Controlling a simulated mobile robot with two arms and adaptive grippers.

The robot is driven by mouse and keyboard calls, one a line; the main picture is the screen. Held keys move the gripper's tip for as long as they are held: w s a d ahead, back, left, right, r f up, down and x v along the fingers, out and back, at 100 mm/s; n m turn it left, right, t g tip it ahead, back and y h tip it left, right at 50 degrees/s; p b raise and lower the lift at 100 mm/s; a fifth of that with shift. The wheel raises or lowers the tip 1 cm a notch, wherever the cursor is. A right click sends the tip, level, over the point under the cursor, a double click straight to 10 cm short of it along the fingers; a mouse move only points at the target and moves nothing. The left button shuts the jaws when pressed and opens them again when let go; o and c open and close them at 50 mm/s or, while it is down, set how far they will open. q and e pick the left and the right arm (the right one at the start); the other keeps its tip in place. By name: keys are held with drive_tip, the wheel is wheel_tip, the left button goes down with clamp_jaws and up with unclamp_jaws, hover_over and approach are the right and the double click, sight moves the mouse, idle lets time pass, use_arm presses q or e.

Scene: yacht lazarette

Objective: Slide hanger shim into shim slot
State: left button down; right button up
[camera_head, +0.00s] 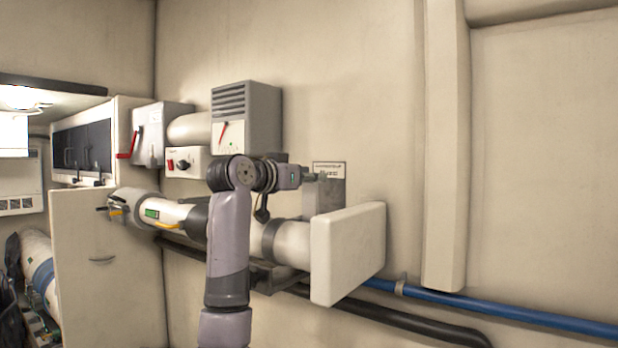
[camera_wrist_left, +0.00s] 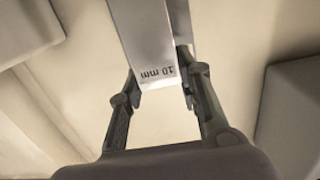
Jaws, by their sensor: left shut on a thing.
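My left gripper (camera_head: 312,177) is in front of the wall, above the thick white pipe. In the left wrist view its two fingers (camera_wrist_left: 158,88) are shut on the hanger shim (camera_wrist_left: 150,45), a pale metal strip marked "10 mm". The shim's far end runs out of the top of that view. In the head view a grey metal piece (camera_head: 325,193) shows at the fingertips, in front of a labelled wall plate (camera_head: 338,187); where shim and plate divide is too small to tell. A second metal strip (camera_wrist_left: 181,22) lies behind the shim. The shim slot cannot be made out clearly.
The white pipe (camera_head: 288,243) ends in a large white block (camera_head: 347,254) just below and right of the gripper. A grey vented box (camera_head: 246,117) is on the wall at upper left. A blue hose (camera_head: 500,310) runs low along the wall.

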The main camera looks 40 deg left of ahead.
use_arm(q)
drive_tip(key=shift+f+b, duration=0.35)
drive_tip(key=shift+f, duration=0.1)
drive_tip(key=c, duration=1.1)
unclamp_jaws()
drive_tip(key=s, duration=0.4)
drive_tip(key=s+d, duration=0.1)
drive_tip(key=s, duration=0.7)
drive_tip(key=shift+d+r, duration=0.15)
drive_tip(key=shift+r, duration=0.2)
